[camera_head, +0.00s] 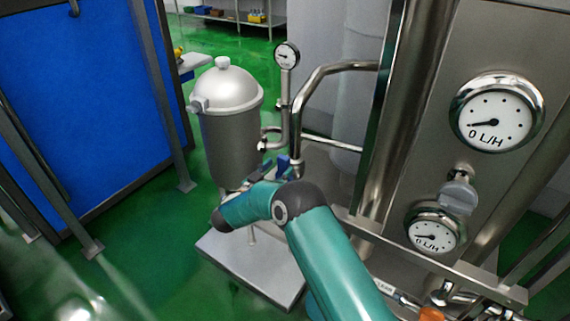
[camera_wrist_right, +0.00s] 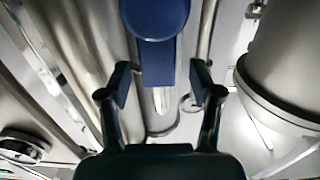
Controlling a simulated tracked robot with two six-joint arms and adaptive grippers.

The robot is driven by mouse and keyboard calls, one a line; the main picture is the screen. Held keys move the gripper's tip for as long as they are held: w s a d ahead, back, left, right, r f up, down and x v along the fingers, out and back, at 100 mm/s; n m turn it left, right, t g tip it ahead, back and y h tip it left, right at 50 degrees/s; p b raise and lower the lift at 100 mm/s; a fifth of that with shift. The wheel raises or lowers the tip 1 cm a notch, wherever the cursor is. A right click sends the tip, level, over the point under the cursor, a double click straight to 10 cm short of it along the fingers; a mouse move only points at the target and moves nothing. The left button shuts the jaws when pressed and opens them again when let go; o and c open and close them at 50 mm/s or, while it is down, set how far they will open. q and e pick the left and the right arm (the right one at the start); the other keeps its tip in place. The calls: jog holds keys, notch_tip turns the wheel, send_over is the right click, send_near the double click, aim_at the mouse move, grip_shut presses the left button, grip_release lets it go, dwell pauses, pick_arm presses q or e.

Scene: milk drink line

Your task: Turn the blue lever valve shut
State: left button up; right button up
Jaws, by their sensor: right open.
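The blue lever (camera_head: 283,162) is small in the head view, on the piping beside the grey tank and partly hidden by my right gripper (camera_head: 279,171). In the right wrist view the lever (camera_wrist_right: 158,62) is large, with a wide rounded part at the top and a narrower part below. My right gripper (camera_wrist_right: 160,86) is open there, with one finger on each side of the lever's narrower part. Gaps show between lever and fingers, and I cannot tell how deep the lever sits between them. My left gripper is not in view.
The grey tank (camera_head: 232,140) with a pale lid stands left of the lever. A small gauge (camera_head: 286,56) tops a thin pipe, and a bent steel pipe (camera_head: 318,78) runs right to a steel panel (camera_head: 450,60) with two gauges. Green floor (camera_head: 150,235) is clear at left.

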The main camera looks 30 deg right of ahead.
aim_at(281, 165)
jog(key=shift+x, duration=1.7)
